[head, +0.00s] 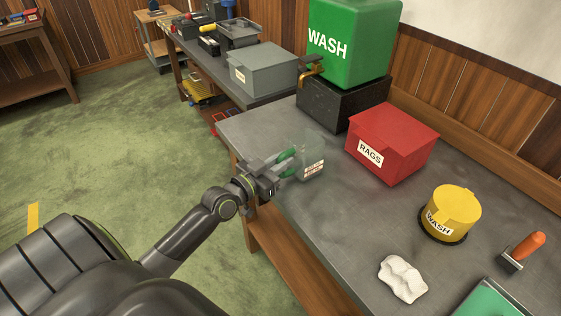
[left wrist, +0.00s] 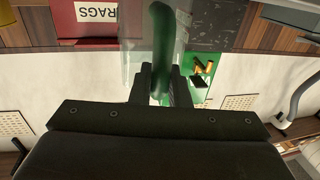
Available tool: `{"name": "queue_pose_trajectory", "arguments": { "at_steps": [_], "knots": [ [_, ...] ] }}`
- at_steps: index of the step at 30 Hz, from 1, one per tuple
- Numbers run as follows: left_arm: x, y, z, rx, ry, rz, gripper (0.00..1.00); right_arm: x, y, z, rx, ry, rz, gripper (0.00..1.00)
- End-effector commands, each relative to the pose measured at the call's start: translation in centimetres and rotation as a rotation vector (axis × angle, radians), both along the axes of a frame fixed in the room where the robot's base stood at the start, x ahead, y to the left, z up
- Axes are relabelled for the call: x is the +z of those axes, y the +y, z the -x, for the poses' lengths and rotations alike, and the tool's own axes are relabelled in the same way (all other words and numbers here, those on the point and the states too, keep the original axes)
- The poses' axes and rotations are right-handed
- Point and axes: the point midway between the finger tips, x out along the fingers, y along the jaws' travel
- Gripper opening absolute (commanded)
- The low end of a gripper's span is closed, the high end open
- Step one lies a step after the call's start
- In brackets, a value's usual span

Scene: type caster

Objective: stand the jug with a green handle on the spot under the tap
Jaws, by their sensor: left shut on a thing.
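The clear jug (head: 311,156) with a green handle is near the left edge of the grey workbench. My left gripper (head: 277,172) is shut on its green handle (head: 287,154). In the left wrist view the green handle (left wrist: 160,45) passes between the fingers of my left gripper (left wrist: 160,82). I cannot tell whether the jug's base touches the bench. The brass tap (head: 312,67) sticks out from the green WASH tank (head: 352,42), behind the jug. The bench below the tap shows, but I make out no marked spot there. My right gripper is out of view.
The tank stands on a black block (head: 343,101). A red RAGS box (head: 400,140) is right of the jug. A yellow WASH tub (head: 455,208), a white cloth (head: 402,278) and an orange-handled brush (head: 525,250) lie further right. The bench between jug and tap looks clear.

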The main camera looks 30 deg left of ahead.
Motion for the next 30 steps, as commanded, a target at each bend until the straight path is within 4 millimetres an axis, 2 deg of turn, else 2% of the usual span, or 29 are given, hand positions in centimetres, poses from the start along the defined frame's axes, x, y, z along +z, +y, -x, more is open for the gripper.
{"name": "queue_pose_trajectory", "arguments": {
  "at_steps": [1,2,6,18,23,30],
  "knots": [
    [-0.3,0.0,0.0,0.0,-0.001,-0.001,0.0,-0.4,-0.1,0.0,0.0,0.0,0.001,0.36],
    [-0.1,0.0,0.0,0.0,0.0,-0.001,0.19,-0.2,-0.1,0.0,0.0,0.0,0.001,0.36],
    [-0.1,0.0,0.0,0.0,0.0,-0.001,0.37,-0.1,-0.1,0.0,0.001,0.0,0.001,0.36],
    [0.0,0.0,0.0,0.0,0.0,0.0,0.37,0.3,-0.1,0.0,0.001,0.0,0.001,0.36],
    [-0.3,0.5,2.5,-0.001,0.002,-0.004,0.37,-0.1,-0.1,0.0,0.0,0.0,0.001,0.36],
    [0.1,1.5,7.3,-0.001,0.003,-0.004,0.37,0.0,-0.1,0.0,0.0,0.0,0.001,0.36]
  ]
}}
